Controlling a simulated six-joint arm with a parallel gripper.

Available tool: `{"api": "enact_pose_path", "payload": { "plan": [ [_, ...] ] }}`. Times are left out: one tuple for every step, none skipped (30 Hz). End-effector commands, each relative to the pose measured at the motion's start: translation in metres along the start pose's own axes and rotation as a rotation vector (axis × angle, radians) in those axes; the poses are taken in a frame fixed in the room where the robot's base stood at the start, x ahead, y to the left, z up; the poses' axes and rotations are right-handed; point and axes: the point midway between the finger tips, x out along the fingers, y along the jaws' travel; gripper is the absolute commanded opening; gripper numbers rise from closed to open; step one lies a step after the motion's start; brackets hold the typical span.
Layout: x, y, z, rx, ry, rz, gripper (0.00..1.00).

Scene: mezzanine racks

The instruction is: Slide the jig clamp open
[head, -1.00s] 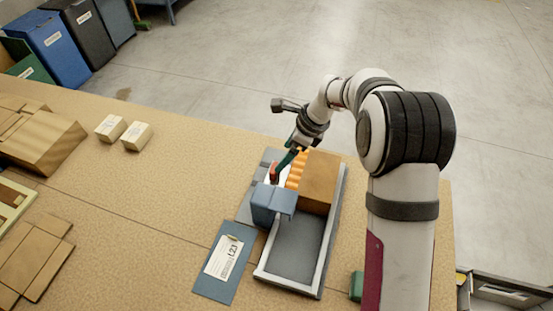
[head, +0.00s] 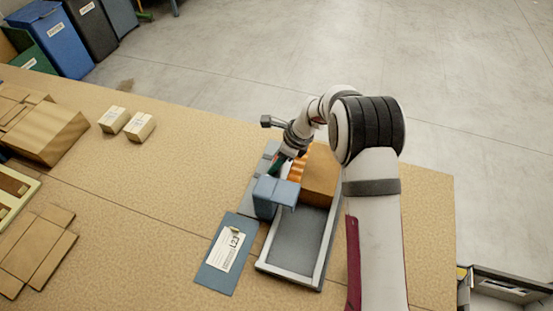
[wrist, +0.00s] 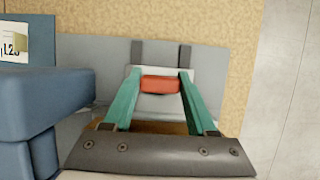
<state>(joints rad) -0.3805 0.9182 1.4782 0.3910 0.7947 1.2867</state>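The jig clamp shows in the wrist view as a pale sliding plate (wrist: 160,103) with a red handle (wrist: 160,86), on a grey base (wrist: 213,62) with two dark rails. My gripper (wrist: 160,82) has its green fingers on both sides of the red handle, seemingly touching it. In the head view my gripper (head: 277,167) reaches down at the clamp, beside the orange pieces, and hides the handle. A blue block (head: 276,194) stands close to the clamp; it also fills the left of the wrist view (wrist: 45,105).
A grey tray (head: 293,243) holds a brown block (head: 321,175) and several orange pieces (head: 298,166). A blue card with an L23 label (head: 226,252) lies left of it. Two small boxes (head: 140,127) and cardboard pieces (head: 40,250) lie farther left, with bare bench between.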

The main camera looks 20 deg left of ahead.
Motion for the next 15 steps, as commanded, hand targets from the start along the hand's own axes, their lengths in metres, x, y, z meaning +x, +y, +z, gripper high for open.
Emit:
{"api": "enact_pose_path", "payload": {
  "plan": [
    [-0.0001,0.0000,0.0000,0.000,0.000,0.000,0.41],
    [-0.0001,0.0000,0.0000,0.000,0.000,0.000,0.35],
    [-0.0002,0.0000,0.0000,0.000,0.000,0.000,0.28],
    [-0.0002,0.0000,-0.0001,0.000,0.000,0.000,0.23],
    [-0.0002,0.0000,0.0000,0.000,0.000,0.000,0.17],
    [-0.0002,0.0000,-0.0001,0.000,0.000,0.000,0.10],
    [-0.0002,0.0000,-0.0001,0.000,0.000,0.000,0.05],
    [-0.0002,0.0000,0.0000,0.000,0.000,0.000,0.00],
    [-0.0003,0.0000,-0.0001,0.000,0.000,0.000,0.00],
    [-0.0003,0.0000,-0.0001,0.000,0.000,0.000,0.00],
    [-0.0003,0.0000,-0.0001,0.000,0.000,0.000,0.00],
    [-0.0003,0.0000,-0.0001,0.000,0.000,0.000,0.00],
    [-0.0003,0.0000,-0.0001,0.000,0.000,0.000,0.00],
    [-0.0003,0.0000,-0.0001,0.000,0.000,0.000,0.00],
    [-0.0004,0.0000,-0.0001,0.000,0.000,0.000,0.00]
  ]
}}
